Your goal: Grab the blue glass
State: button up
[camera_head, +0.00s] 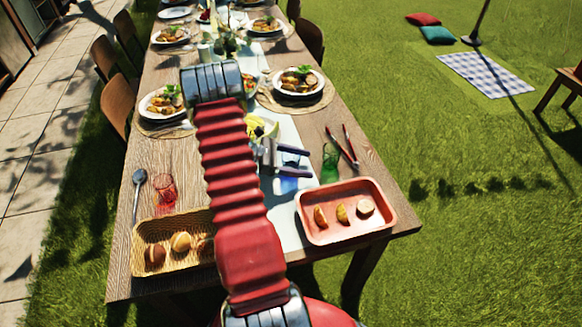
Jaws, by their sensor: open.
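The blue glass (289,184) stands on the light table runner near the front of the table, partly hidden by my gripper. My gripper (292,162) is open, and its two dark fingers reach to the right at the glass. Blue shows between the fingers and below the lower one. I cannot tell whether either finger touches the glass.
A green glass (330,164) stands just right of the fingertips, with red-handled tongs (344,148) beside it. A pink tray (343,238) with food is in front. A red glass (164,193) and a bread basket (152,231) are at left. Plates fill the back.

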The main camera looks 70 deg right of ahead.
dwell(0.4)
jog(key=c, duration=1.3)
jog(key=shift+o, duration=0.2)
jog(key=shift+r, duration=0.3)
jog(key=shift+r, duration=4.75)
